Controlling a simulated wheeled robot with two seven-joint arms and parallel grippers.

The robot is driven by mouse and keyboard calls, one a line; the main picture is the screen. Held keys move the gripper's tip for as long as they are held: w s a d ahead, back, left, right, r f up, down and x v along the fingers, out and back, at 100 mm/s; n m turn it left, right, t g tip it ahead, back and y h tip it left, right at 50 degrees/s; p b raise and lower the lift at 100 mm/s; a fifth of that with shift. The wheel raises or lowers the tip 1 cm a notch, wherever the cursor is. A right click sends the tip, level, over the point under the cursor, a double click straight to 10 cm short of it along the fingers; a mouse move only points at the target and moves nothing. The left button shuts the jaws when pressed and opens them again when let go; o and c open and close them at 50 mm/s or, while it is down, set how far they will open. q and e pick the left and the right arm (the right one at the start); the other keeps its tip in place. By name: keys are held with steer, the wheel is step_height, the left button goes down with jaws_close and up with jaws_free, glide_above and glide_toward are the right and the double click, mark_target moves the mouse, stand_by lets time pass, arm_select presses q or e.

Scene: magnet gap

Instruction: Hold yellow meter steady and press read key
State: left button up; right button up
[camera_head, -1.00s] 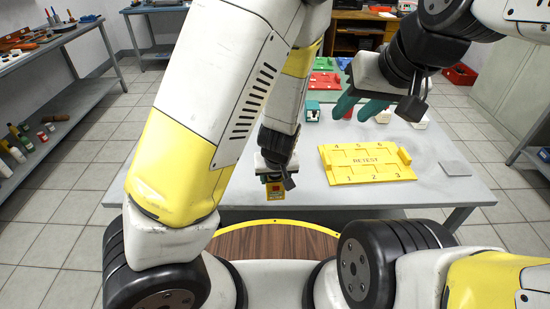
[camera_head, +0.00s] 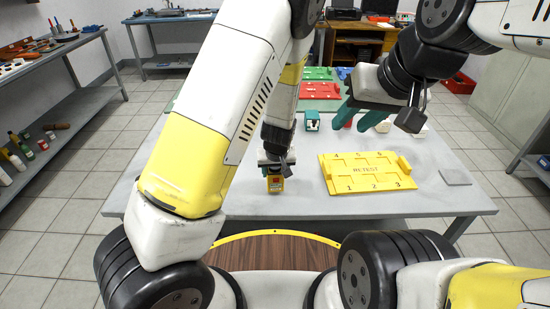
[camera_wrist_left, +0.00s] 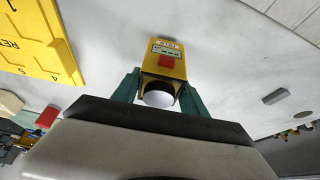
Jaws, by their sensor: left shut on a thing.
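The yellow meter (camera_head: 276,184) is at the tip of my left gripper (camera_head: 275,166), above or at the front part of the table. In the left wrist view the meter (camera_wrist_left: 164,48) shows a small display and a red key (camera_wrist_left: 166,62). The green fingers of the left gripper (camera_wrist_left: 158,93) are shut on its sides, and a pale round surface shows between them. Nothing touches the red key. My right gripper (camera_head: 362,112) is open, with its green fingers apart, above the back of the table, away from the meter.
A yellow tray marked RETEST (camera_head: 368,184) lies right of the meter, with a grey pad (camera_head: 455,177) beside it. Small blocks, one green and white (camera_head: 312,121), stand behind. Red (camera_head: 320,90) and green trays lie further back. The table's front left is clear.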

arm_select(q)
steer(key=shift+w+f, duration=0.25)
steer(key=shift+w, duration=0.7)
steer(key=shift+w+f, duration=0.3)
steer(key=shift+w, duration=0.65)
steer(key=shift+w+f, duration=0.25)
steer(key=shift+w, duration=0.7)
steer(key=shift+f, duration=0.35)
arm_select(e)
jaws_close()
arm_select(q)
steer(key=shift+s+f, duration=0.1)
steer(key=shift+s, duration=0.05)
stand_by(0.4)
